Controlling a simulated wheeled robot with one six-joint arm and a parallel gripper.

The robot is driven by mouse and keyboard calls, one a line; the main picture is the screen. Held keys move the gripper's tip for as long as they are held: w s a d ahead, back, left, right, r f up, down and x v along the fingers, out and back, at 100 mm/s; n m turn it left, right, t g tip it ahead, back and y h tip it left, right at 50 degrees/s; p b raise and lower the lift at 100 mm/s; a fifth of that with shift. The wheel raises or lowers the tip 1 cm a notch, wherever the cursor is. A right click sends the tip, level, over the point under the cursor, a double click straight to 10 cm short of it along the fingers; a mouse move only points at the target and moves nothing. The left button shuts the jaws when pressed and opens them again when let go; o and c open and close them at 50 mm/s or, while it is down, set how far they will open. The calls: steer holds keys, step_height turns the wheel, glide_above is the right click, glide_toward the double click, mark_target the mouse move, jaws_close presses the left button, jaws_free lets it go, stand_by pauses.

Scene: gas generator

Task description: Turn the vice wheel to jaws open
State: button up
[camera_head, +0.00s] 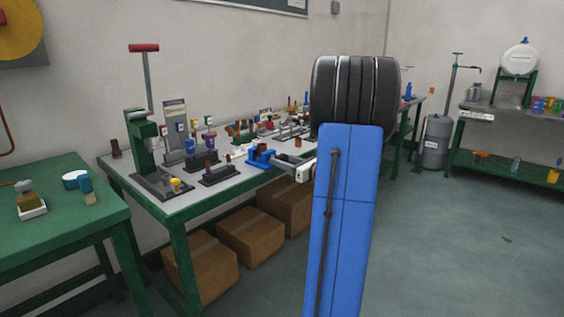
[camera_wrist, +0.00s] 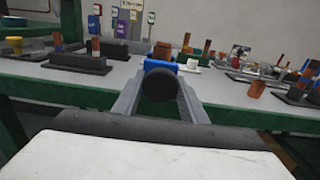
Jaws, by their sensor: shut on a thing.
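The blue vice (camera_head: 262,157) sits at the front edge of the long workbench, right of its middle. It also shows in the wrist view (camera_wrist: 160,65), straight ahead behind the wheel. The dark round vice wheel (camera_wrist: 158,85) faces the wrist camera. My gripper (camera_wrist: 158,92) is shut on the wheel, with one finger on each side of it. In the head view my gripper (camera_head: 287,159) reaches the vice from the right. The wheel is hard to make out there. The vice jaws are mostly hidden behind the wheel, so I cannot tell their gap.
The workbench (camera_head: 160,200) holds a green press (camera_head: 145,140) and several small fixtures left of and behind the vice. Cardboard boxes (camera_head: 250,236) stand underneath. A green table (camera_head: 75,225) is at the left. Open floor (camera_head: 450,240) lies to the right.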

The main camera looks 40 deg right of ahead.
steer(key=n, duration=0.4)
steer(key=shift+d+n, duration=0.1)
steer(key=shift+n, duration=2.2)
steer(key=o, duration=1.1)
steer(key=shift+c, duration=0.2)
steer(key=s+d, duration=0.1)
steer(key=s, duration=1.6)
steer(key=shift+s+d, duration=0.2)
